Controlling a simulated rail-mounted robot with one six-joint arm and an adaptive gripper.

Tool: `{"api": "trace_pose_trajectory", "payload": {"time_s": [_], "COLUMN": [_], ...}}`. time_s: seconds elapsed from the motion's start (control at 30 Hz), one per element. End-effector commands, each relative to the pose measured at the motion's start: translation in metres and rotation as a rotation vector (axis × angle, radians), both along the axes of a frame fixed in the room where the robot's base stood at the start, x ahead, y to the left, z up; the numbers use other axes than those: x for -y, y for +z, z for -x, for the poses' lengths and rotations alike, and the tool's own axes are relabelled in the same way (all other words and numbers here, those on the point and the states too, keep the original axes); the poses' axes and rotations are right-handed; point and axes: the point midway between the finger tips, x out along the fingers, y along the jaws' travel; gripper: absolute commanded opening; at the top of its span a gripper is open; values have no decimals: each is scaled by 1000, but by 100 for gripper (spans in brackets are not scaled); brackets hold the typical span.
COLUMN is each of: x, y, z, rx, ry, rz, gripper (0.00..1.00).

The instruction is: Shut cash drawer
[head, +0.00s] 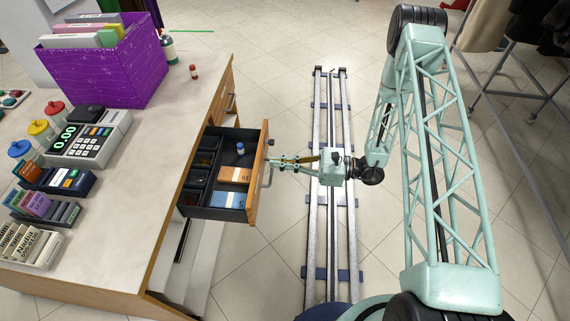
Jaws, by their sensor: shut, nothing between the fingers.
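The cash drawer (257,190) stands pulled out from the right side of the wooden counter. Inside it are an orange-brown item, a blue item and a small blue-topped piece, with dark compartments toward the counter. Its wooden front has a metal handle facing right. My gripper (274,163) is shut and empty, pointing left, with its tips at the upper part of the drawer front, close to the handle. I cannot tell whether the tips touch it.
The counter (140,165) carries a cash register (88,138), a purple box (105,60) of folders, card holders and coloured-lid jars. Below the open drawer the counter shows an open space. The rail (320,230) runs along the floor. A garment rack (520,90) stands at right.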

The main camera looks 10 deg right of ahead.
Motion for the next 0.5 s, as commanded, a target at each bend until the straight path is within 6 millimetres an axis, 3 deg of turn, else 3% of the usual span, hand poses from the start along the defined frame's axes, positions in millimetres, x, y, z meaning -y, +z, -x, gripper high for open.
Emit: {"api": "trace_pose_trajectory", "payload": {"time_s": [0.2, 0.5], "x": [-16, -24], "y": [-1, 0], "z": [-3, -5], "rx": [1, 1], "ry": [1, 1], "rz": [1, 1], "gripper": [0, 0]}}
